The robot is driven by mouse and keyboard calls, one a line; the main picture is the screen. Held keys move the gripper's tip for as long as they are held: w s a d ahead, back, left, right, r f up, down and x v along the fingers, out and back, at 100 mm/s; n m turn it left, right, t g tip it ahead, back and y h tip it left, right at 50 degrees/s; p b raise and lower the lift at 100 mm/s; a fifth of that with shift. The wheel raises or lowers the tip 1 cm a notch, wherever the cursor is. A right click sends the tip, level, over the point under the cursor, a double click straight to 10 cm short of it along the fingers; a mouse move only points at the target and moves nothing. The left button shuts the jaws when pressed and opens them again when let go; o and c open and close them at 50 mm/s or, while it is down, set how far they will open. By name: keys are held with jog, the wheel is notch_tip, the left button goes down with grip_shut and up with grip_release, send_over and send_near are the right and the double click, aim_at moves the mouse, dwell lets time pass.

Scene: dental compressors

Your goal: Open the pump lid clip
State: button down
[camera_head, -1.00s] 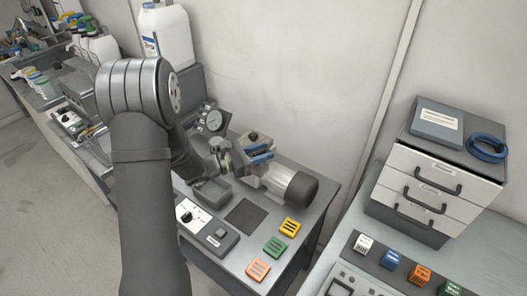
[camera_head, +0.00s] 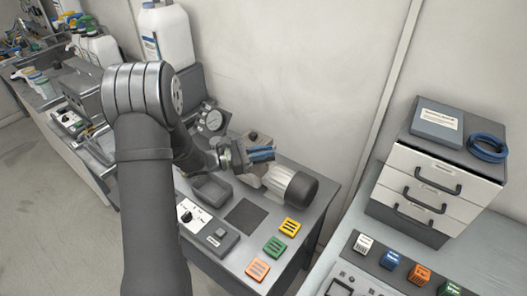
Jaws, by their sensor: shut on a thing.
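The pump (camera_head: 279,183) lies on the grey bench, with a pale ribbed body and a dark rounded end cap pointing right. My gripper (camera_head: 266,154), with blue fingers, is at the pump's upper left part, in front of its lid area. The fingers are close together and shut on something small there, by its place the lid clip. The clip itself is hidden by the fingers and too small to make out. My dark arm comes up from the bottom and bends over to the pump.
Green (camera_head: 275,248), yellow and orange blocks are at the bench's front right. A drawer unit (camera_head: 437,175) stands further right.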

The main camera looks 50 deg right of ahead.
jog(key=shift+m+g+y, duration=0.4)
jog(key=shift+g, duration=0.1)
jog(key=c, duration=1.4)
grip_release()
jog(key=shift+c, duration=0.2)
jog(key=v, duration=1.7)
jog(key=shift+a, duration=0.2)
jog(key=shift+w+d, duration=0.1)
jog(key=x, duration=1.7)
jog(key=shift+d, duration=0.1)
